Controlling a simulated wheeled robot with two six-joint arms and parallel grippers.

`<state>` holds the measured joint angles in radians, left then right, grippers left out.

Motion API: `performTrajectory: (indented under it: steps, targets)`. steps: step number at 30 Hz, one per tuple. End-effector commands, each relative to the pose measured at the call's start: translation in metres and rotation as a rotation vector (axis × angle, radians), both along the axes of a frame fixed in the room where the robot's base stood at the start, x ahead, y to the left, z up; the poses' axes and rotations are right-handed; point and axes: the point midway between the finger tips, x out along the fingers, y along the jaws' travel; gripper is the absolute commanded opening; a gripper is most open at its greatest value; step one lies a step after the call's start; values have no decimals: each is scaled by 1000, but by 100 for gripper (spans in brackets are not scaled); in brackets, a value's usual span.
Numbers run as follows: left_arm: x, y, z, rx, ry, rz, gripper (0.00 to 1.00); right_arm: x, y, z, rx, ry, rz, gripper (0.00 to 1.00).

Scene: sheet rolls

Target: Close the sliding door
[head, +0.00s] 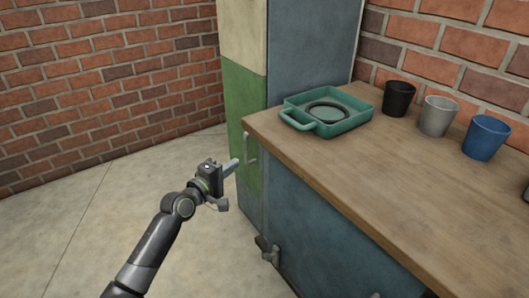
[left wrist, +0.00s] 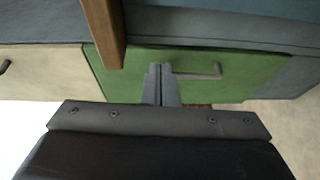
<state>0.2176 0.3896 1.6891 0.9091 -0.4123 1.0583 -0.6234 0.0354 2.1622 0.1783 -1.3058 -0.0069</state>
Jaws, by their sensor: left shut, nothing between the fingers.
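A green door panel (head: 240,115) with a bar handle (head: 249,148) is on the tall cabinet behind the counter's left end. In the left wrist view the green panel (left wrist: 245,70) and its handle (left wrist: 197,74) lie just beyond my fingers. My left gripper (head: 232,166) is shut and empty, close beside the handle. Its fingertips (left wrist: 160,72) are together in front of the green panel; I cannot tell whether they touch it. A cream panel (head: 243,35) sits above the green one. How far the door is open cannot be told.
The wooden counter (head: 340,165) stands close right of my left gripper, its edge near the handle. It carries a green tray (head: 345,127), a black cup (head: 399,98), a grey cup (head: 438,116) and a blue cup (head: 485,137). The floor (head: 100,220) at left is clear.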

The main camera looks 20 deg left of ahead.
Motion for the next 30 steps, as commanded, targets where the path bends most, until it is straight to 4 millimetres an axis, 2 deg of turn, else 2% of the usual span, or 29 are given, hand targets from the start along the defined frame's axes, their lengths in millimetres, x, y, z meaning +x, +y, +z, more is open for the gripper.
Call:
performTrajectory:
  steps: [3, 8, 24, 30]
  targets:
    - [0, -7, 15, -44, -30, -25, 0, -2, 2, 5, 4, -5, 4, 67]
    - [9, -11, 20, -56, -34, -30, 0, -1, 3, 10, 8, -15, 6, 67]
    - [98, -42, 17, -53, -34, -30, 0, 7, 14, 37, 51, -139, 27, 67]
    - [78, -63, 20, -53, -32, -29, 0, 5, 11, 32, 40, -103, 20, 67]
